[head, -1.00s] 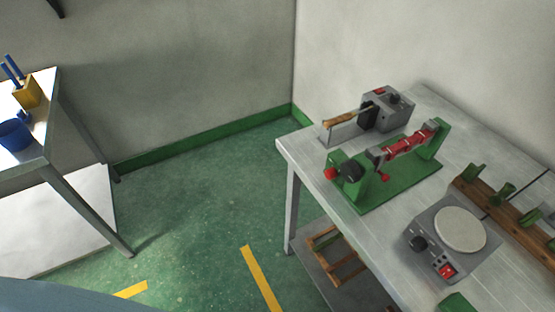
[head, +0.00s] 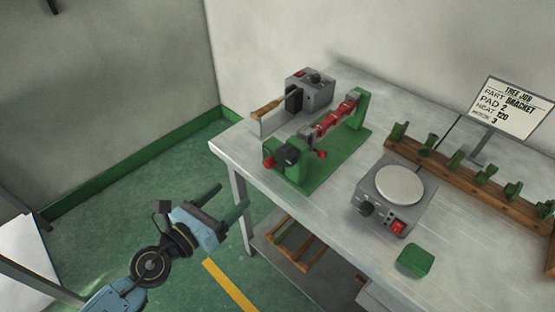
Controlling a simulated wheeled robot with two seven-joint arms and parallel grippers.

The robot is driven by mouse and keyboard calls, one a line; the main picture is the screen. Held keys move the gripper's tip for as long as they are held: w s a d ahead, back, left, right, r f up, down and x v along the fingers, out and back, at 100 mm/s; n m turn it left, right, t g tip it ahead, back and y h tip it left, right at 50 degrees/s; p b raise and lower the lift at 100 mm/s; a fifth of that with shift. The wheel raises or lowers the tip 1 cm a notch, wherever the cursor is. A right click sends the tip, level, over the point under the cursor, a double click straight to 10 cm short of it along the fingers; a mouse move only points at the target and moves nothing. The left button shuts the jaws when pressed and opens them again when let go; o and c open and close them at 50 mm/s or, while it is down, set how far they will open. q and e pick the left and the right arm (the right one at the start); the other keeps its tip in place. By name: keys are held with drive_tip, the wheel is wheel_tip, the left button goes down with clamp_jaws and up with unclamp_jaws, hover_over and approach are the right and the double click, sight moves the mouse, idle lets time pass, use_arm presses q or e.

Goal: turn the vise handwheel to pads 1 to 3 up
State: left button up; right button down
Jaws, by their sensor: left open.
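The vise (head: 334,158) is a green stand on a green base at the table's left part, with a red bar of pads held between two green posts. Its dark handwheel (head: 290,156) sits at the near left end, with a red knob (head: 268,162) beside it. I cannot read the pad numbers. My left gripper (head: 233,195) is open and empty, off the table's left edge, below and left of the handwheel and apart from it. My right gripper is not in view.
The vise stands on a metal table (head: 345,235). A grey box with a wooden-handled tool (head: 310,93) is behind it. A round-topped device (head: 399,186), a green block (head: 415,261), a wooden rack (head: 470,178) and a job sign (head: 508,108) are to the right.

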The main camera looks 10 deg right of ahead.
sight(283, 158)
use_arm(q)
wheel_tip(283, 158, up, 5)
drive_tip(key=s+d+m+g+h, duration=0.1)
drive_tip(key=s+d+m+h, duration=0.15)
drive_tip(key=m, duration=0.35)
drive_tip(key=shift+y, duration=0.25)
drive_tip(key=x, duration=1.3)
drive_tip(key=shift+d+f, duration=0.1)
drive_tip(key=shift+d, duration=0.2)
drive_tip(key=c, duration=1)
